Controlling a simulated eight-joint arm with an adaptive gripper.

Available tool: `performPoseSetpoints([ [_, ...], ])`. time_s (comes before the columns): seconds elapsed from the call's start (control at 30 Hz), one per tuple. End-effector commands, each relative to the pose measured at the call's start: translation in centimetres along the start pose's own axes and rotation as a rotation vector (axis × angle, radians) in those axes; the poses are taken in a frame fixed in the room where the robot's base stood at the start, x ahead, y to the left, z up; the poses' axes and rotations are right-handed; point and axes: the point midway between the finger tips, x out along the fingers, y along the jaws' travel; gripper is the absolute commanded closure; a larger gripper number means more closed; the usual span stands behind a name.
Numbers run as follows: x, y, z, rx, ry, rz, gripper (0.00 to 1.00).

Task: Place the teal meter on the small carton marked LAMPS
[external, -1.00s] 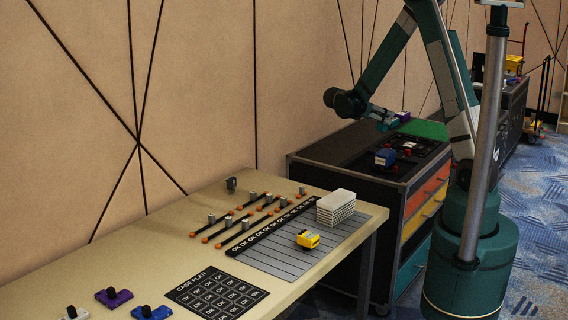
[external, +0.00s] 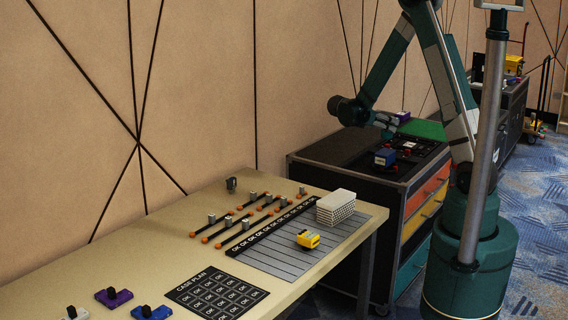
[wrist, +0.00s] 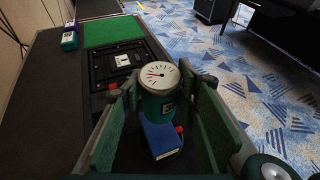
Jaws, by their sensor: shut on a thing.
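In the wrist view, the teal meter (wrist: 158,102), a cylinder with a round white dial, is upright between the fingertips of my gripper (wrist: 161,92), which is shut on it. In the external view, my gripper (external: 388,125) is above the dark case; the meter cannot be made out there. The blue box (external: 385,157) sits on the case below. No LAMPS lettering is readable in either view.
The black case (external: 340,150) carries a green mat (external: 425,129) and a purple block (wrist: 69,41) at its far end.

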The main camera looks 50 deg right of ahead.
Motion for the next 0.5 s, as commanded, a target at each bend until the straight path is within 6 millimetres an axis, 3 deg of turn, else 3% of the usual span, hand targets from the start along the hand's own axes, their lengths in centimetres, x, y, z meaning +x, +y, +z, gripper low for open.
performPoseSetpoints([
  [0.2,0.9,0.0,-2.2,0.0,0.0,0.0,0.84],
  [0.5,1.0,0.0,-2.4,0.0,0.0,0.0,0.84],
])
